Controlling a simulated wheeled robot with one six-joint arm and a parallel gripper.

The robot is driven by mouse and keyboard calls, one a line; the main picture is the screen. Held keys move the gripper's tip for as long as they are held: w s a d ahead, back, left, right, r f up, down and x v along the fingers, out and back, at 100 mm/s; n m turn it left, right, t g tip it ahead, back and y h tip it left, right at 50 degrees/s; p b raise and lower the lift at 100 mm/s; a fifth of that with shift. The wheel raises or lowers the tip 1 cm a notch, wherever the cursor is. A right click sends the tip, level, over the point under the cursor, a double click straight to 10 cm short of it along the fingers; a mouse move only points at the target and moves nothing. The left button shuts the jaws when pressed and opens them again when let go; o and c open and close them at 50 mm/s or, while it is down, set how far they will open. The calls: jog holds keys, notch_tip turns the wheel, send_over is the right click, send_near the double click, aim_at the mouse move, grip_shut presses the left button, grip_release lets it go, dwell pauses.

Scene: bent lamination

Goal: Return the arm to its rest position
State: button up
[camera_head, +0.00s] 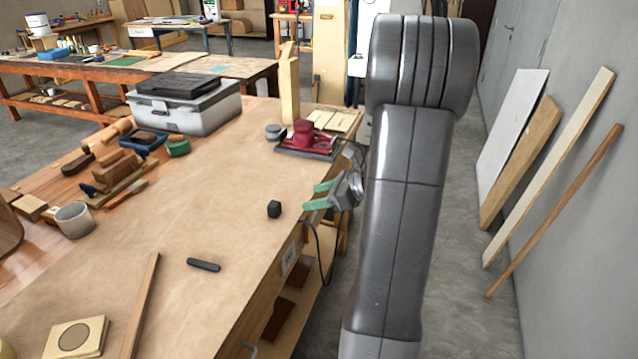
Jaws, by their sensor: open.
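My gripper (318,195) has two green fingers that are spread apart with nothing between them. It sticks out to the left of my grey arm, at the right edge of the workbench (215,235).
A red sander (304,138) sits at the bench's far right corner, close beyond my gripper. A grey toolbox (184,103), a cup (74,219), a dark bar (203,265) and a wooden strip (140,305) are on the bench. Boards (548,165) lean on the right wall.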

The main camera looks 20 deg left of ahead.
aim_at(277, 204)
dwell(0.3)
jog(key=x, duration=1.3)
jog(key=shift+a+f+p, duration=0.1)
jog(key=shift+a+p, duration=0.15)
jog(key=shift+p, duration=0.15)
jog(key=shift+r, duration=0.25)
